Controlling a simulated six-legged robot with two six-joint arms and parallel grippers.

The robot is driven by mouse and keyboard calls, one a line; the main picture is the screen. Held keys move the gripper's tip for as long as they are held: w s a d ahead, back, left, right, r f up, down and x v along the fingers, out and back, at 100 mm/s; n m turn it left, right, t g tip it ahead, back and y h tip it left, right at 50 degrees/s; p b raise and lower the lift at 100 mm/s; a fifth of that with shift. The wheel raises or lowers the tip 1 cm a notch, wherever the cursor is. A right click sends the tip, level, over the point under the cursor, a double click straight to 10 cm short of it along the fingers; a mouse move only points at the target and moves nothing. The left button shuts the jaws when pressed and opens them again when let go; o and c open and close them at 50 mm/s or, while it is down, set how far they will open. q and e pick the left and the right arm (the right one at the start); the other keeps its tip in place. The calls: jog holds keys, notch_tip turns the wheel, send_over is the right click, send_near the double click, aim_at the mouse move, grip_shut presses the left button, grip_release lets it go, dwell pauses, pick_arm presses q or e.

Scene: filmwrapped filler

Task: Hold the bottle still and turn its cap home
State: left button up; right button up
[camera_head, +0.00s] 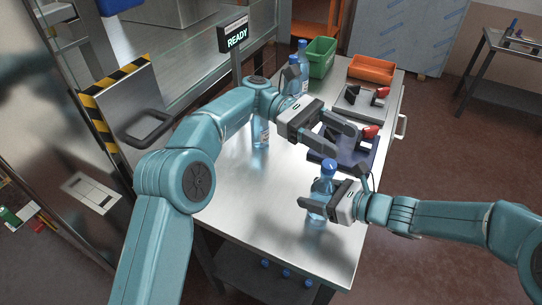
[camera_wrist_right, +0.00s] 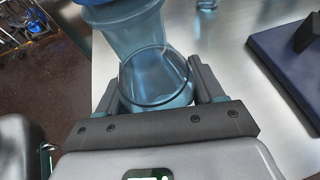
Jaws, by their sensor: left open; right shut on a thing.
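A clear blue bottle (camera_head: 322,187) with a blue cap (camera_head: 329,165) on its neck stands roughly upright near the right edge of the steel table (camera_head: 240,190). My right gripper (camera_head: 314,206) is shut around the bottle's body. In the right wrist view the bottle (camera_wrist_right: 140,45) is between the two fingers, with the blue cap (camera_wrist_right: 108,4) cut off at the top edge. Whether the cap is fully seated cannot be told. My left gripper (camera_head: 339,140) is open and empty, above and beyond the cap, apart from it.
A dark blue pad (camera_head: 350,157) with a red-handled tool (camera_head: 370,132) lies behind the bottle. A second tool sits on a grey tray (camera_head: 350,105). Green (camera_head: 320,56) and orange (camera_head: 371,68) bins and more bottles (camera_head: 261,131) stand farther back. The table's front left is clear.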

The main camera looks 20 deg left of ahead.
aim_at(328, 164)
pick_arm(q)
jog(key=r, duration=0.2)
jog(key=d+r, duration=0.1)
jog(key=shift+s+r+g, duration=0.1)
jog(key=shift+s+g, duration=0.3)
jog(key=shift+n+y, duration=0.3)
jog(key=f, duration=0.9)
jog(key=shift+s+a+f, duration=0.15)
jog(key=shift+a+f, duration=0.05)
jog(key=shift+a, duration=0.05)
jog(key=shift+a+f+t, duration=0.15)
jog(key=shift+f+t, duration=0.05)
jog(key=shift+t, duration=0.1)
jog(key=shift+n+t+h, duration=0.4)
jog(key=shift+n+h, duration=0.1)
jog(key=n+t+h, duration=0.1)
jog(key=n+t, duration=0.1)
jog(key=t, duration=0.1)
jog(key=shift+s+t, duration=0.1)
jog(key=shift+t, duration=0.2)
jog(key=n+t, duration=0.3)
jog(key=t, duration=0.1)
jog(key=shift+t+h, duration=0.3)
jog(key=shift+a+n+t, duration=0.15)
jog(key=shift+n+t, duration=0.45)
jog(key=s+a, duration=0.1)
jog(key=a, duration=1)
jog(key=shift+a, duration=0.25)
